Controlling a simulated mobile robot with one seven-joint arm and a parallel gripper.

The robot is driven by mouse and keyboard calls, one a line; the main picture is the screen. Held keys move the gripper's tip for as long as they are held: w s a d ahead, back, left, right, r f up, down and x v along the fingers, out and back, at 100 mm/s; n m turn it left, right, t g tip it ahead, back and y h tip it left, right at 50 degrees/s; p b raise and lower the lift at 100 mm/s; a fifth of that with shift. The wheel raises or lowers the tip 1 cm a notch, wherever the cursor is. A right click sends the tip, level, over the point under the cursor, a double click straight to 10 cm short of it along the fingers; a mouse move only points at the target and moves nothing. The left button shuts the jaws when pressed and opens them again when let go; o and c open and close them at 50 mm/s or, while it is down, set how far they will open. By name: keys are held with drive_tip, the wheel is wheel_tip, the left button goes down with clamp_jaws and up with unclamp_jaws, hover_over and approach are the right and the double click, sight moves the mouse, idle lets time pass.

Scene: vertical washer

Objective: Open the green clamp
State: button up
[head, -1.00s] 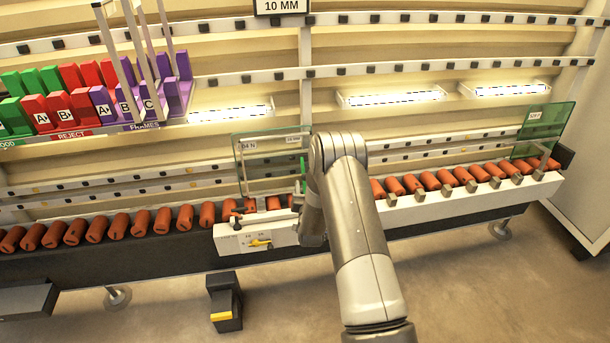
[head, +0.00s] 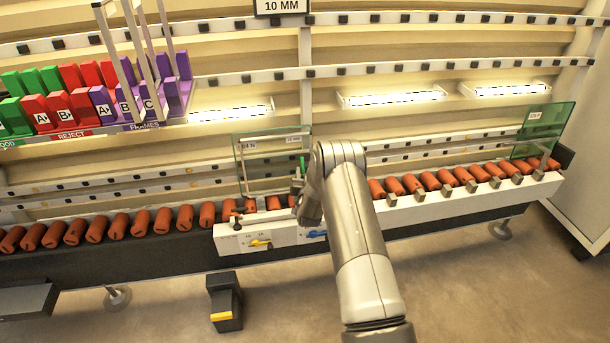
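A small green part (head: 298,186), which looks like the green clamp, shows just left of my arm's far end, above the white fixture (head: 270,232) on the conveyor. It is partly hidden by my arm, and I cannot tell whether it is open or closed. My gripper is at the far end of my arm, behind the wrist links, close to the green part. Its fingers are hidden, so I cannot tell whether it touches the clamp.
A row of orange cylinders (head: 117,226) runs along the conveyor. A clear panel (head: 265,160) stands behind the fixture. A yellow lever (head: 261,243) and a blue lever (head: 317,234) are on the fixture's front. A black pedal (head: 225,303) is on the floor.

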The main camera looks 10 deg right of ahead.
clamp_jaws()
drive_tip(key=shift+s, duration=0.1)
idle(0.3)
drive_tip(key=shift+s+r, duration=0.2)
drive_tip(key=shift+s, duration=0.5)
drive_tip(key=s+f+t, duration=0.4)
drive_tip(key=s+f, duration=0.1)
drive_tip(key=s, duration=0.8)
drive_tip(key=shift+s+m+h, duration=0.3)
drive_tip(key=shift+s, duration=0.05)
drive_tip(key=shift+f+t, duration=0.15)
drive_tip(key=shift+t, duration=0.15)
